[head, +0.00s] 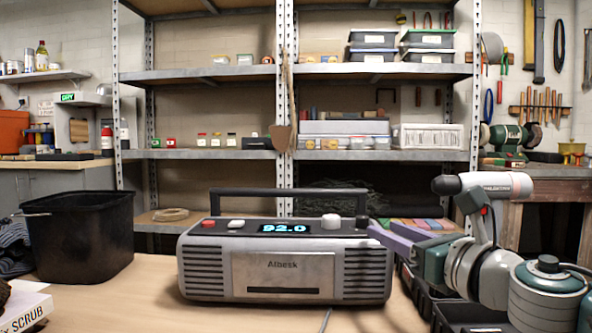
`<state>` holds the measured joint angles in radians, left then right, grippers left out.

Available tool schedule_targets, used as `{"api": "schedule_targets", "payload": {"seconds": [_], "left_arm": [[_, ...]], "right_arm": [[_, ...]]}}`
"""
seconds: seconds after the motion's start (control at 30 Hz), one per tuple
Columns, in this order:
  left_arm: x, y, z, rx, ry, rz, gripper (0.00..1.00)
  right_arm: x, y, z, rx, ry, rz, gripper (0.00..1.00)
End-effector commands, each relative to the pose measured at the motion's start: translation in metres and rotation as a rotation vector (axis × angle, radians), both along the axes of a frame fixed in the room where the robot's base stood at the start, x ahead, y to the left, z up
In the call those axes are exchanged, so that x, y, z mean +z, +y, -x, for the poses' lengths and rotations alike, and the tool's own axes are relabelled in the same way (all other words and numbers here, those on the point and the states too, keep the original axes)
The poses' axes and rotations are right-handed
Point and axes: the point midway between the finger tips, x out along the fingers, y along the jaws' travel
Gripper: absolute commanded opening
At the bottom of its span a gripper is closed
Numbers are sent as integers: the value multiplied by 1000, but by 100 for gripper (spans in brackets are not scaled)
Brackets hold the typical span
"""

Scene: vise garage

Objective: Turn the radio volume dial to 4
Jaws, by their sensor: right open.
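The grey radio (210,262) stands upright on the workbench, its handle raised and its front facing me. Its blue display (284,228) reads 92.0. A red button (209,223) and a white button (236,224) are on the top left. A white dial (331,220) and a smaller dark dial (362,221) are on the top right. Volume markings are too small to read. My right gripper (378,228) is open, its purple fingers pointing left at the radio's right end, close to the dark dial. Whether it touches is unclear. My left gripper is out of view.
A black bin (80,240) stands left of the radio. A box marked SCRUB (25,308) is at the front left. Dark trays (465,316) lie under my right arm. Metal shelving (210,154) stands behind. The bench (150,305) is clear in front of the radio.

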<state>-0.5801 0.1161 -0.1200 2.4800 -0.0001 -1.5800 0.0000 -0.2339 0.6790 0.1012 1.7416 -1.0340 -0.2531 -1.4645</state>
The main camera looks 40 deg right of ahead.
Motion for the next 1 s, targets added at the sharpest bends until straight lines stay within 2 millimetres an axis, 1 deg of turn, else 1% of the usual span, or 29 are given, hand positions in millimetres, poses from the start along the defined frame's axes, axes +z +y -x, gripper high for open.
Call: {"api": "schedule_targets", "payload": {"seconds": [0.03,0.13,0.23,0.47,0.6,0.73,0.8,0.93,1.0], "left_arm": [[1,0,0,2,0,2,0],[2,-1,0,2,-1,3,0],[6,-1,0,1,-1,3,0],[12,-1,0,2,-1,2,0],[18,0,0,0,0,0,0],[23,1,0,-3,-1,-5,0],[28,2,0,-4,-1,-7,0],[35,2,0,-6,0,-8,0],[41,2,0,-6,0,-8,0]], "right_arm": [[-2,2,8,1,4,-3,42],[-1,5,23,-1,3,-1,42],[12,-9,17,-57,-43,-63,42],[36,-45,12,-197,-160,-238,42],[53,-71,11,-303,-261,-384,42],[65,-95,13,-401,-367,-535,42],[74,-111,15,-470,-449,-647,42],[82,-134,20,-586,-598,-852,42],[87,-147,23,-663,-704,-998,42]]}}
